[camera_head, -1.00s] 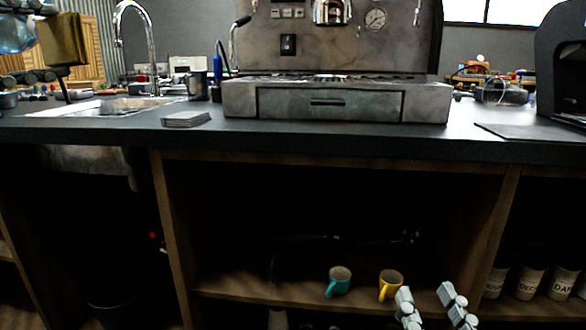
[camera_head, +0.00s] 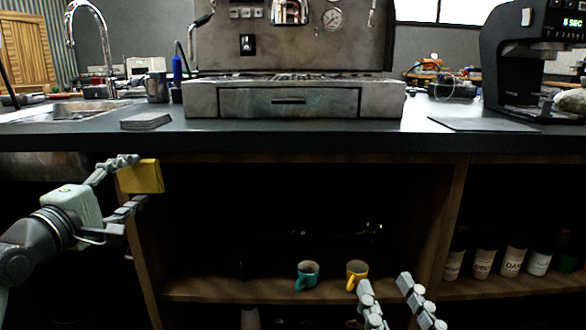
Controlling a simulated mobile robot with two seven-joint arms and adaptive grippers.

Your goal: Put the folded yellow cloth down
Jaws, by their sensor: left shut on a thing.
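The folded yellow cloth (camera_head: 146,176) is a small flat block at the left, in front of the cabinet's upright panel and below the counter edge. My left gripper (camera_head: 132,182) is shut on the cloth, with one finger above and one below in the picture. My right gripper (camera_head: 392,290) shows at the bottom, fingers apart, with nothing seen between them.
A teal mug (camera_head: 308,274) and a yellow mug (camera_head: 356,273) stand on the lower shelf (camera_head: 205,290). Several labelled bottles (camera_head: 513,261) stand at the right. The dark counter (camera_head: 300,135) carries the espresso machine (camera_head: 290,99), a grey stack (camera_head: 146,120) and a grinder (camera_head: 517,62).

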